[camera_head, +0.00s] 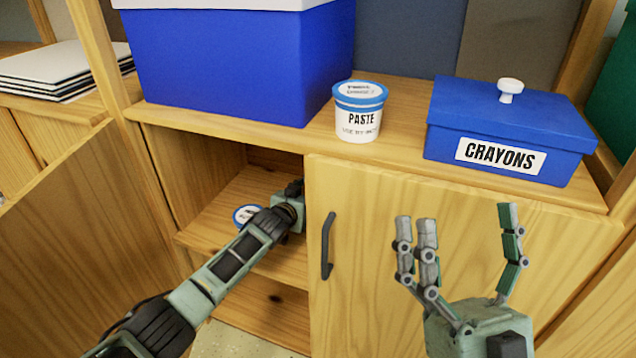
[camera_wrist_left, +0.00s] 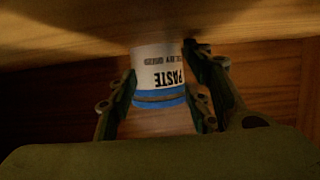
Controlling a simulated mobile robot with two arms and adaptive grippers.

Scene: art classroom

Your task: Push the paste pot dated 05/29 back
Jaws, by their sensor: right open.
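In the left wrist view, whose picture is upside down, a white paste pot (camera_wrist_left: 158,56) with a blue lid stands on a wooden surface. My left gripper's fingers (camera_wrist_left: 163,88) are on both sides of it; whether they press on it is unclear. Its date is too small to read. In the head view my left gripper (camera_head: 290,203) is inside the open cupboard. A pot's blue-rimmed lid (camera_head: 246,214) shows partly behind my left arm; I cannot tell if it is the same pot. My right gripper (camera_head: 460,240) is open and empty before the closed door.
Another paste pot (camera_head: 358,118) stands on the cabinet top, its date unclear, between a large blue box (camera_head: 235,65) and a blue crayons box (camera_head: 510,125). The closed door (camera_head: 375,260) with its dark handle (camera_head: 327,245) borders the opening. An open door (camera_head: 85,235) stands at left.

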